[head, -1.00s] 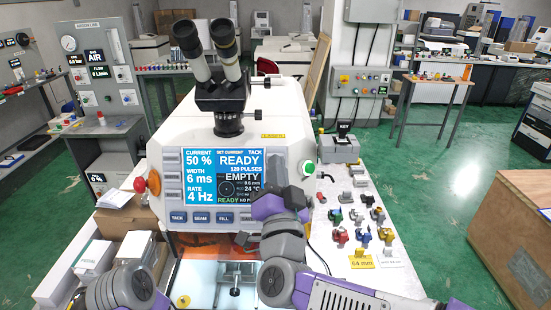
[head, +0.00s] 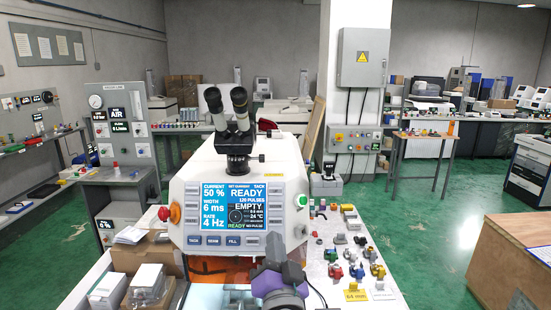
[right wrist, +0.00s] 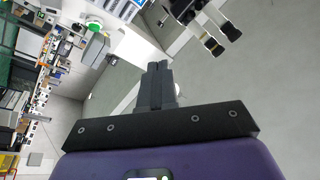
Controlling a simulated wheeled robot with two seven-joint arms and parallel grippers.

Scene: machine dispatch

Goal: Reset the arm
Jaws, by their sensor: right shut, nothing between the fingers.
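My right arm, with a purple and grey wrist, rises in front of the machine's lower front in the head view. In the right wrist view, the two dark fingers (right wrist: 157,68) are together and empty. They touch nothing that I can see. The white welding machine (head: 291,175) stands ahead, with its lit screen (head: 213,192) reading READY and EMPTY. Its black microscope (head: 238,145) is on top and its eyepieces also show in the right wrist view (right wrist: 222,30). My left gripper is out of view.
Several small coloured parts (head: 357,272) and a yellow 64 mm tag (head: 356,295) lie on the bench right of the machine. Cardboard and white boxes (head: 147,280) sit at the left. A wooden crate (head: 510,255) stands at the right. Green floor lies between.

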